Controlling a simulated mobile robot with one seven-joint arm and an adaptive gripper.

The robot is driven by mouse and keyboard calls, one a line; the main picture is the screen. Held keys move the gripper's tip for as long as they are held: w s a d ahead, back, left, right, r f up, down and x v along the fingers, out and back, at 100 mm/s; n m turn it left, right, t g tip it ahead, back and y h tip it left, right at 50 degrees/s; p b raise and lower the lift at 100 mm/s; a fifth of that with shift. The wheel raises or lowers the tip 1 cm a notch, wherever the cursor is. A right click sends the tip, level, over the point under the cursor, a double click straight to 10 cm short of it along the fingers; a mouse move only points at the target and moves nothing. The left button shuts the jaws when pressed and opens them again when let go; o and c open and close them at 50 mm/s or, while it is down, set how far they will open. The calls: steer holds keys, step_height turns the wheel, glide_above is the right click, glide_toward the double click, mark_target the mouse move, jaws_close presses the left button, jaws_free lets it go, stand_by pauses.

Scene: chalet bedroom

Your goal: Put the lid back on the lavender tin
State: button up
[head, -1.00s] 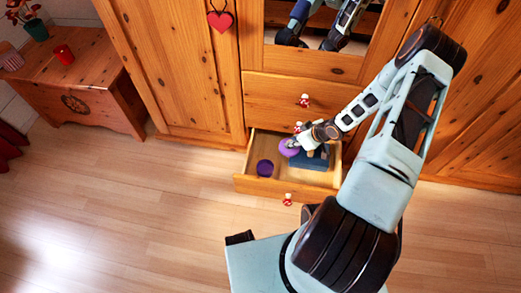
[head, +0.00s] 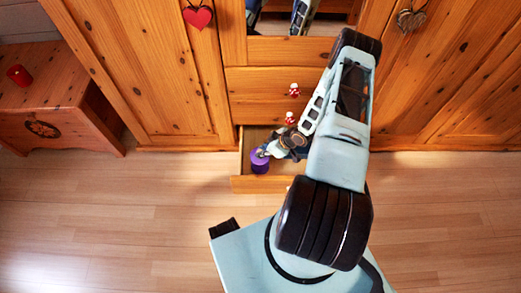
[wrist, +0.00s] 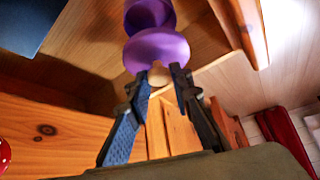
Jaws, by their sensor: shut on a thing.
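My gripper (wrist: 160,76) is shut on the pale wooden knob (wrist: 158,73) of the purple lid (wrist: 157,50). In the wrist view the lid is a wide disc close in front of the tin. The lavender tin (wrist: 150,14), a darker purple cylinder, shows just beyond it. In the head view the lid (head: 260,156) appears right over the tin (head: 260,168), which stands in the open drawer. I cannot tell whether lid and tin touch. My gripper's fingers are mostly hidden by my wrist in the head view.
The open drawer (head: 258,185) has wooden walls close around the tin. A dark blue object (wrist: 30,22) lies in it, mostly hidden behind my arm in the head view. A wooden chest with a red cup (head: 19,75) stands left. The floor (head: 120,210) is clear.

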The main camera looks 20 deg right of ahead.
steer(key=shift+f+b, duration=2.1)
steer(key=shift+f, duration=0.8)
steer(key=shift+f+b, duration=0.2)
steer(key=shift+b, duration=0.8)
stand_by(0.5)
steer(key=o, duration=1.5)
steer(key=shift+r, duration=0.1)
steer(key=shift+r+p, duration=2.3)
steer(key=shift+r, duration=1.15)
